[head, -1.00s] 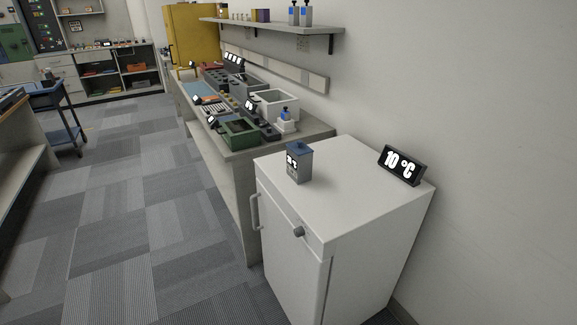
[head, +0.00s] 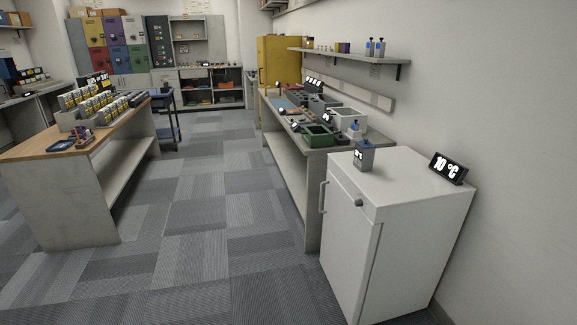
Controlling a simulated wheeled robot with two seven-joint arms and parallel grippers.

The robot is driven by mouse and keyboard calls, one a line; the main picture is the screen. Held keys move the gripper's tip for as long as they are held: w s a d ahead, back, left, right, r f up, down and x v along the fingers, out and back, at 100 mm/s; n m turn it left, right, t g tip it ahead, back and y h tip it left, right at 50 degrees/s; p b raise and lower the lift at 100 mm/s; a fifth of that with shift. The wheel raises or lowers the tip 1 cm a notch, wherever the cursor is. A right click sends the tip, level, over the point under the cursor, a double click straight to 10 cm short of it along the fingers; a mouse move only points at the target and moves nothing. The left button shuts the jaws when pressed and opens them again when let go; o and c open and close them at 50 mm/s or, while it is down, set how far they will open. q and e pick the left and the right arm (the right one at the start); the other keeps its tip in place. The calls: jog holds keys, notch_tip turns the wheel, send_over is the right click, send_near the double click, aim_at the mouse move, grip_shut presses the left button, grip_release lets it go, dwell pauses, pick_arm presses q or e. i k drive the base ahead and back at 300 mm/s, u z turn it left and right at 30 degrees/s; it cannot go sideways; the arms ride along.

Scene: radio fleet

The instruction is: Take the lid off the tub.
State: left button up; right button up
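A small grey tub (head: 364,158) with a blue lid (head: 364,144) stands upright on top of the white fridge-like cabinet (head: 400,168), near its back left corner. The lid appears to sit on the tub. A light label with dark marks shows on the tub's front, too small to read. Neither of my grippers is in view.
A black "10 °C" sign (head: 448,168) stands at the cabinet's right edge by the wall. A long bench (head: 345,141) with bins, one green (head: 317,135), adjoins behind. A wood-topped table (head: 35,146) stands left. Carpeted floor (head: 215,200) between is clear.

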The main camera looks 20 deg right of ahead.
aim_at(363, 160)
jog(key=u, duration=0.3)
jog(key=i, duration=2.1)
jog(key=z, duration=0.45)
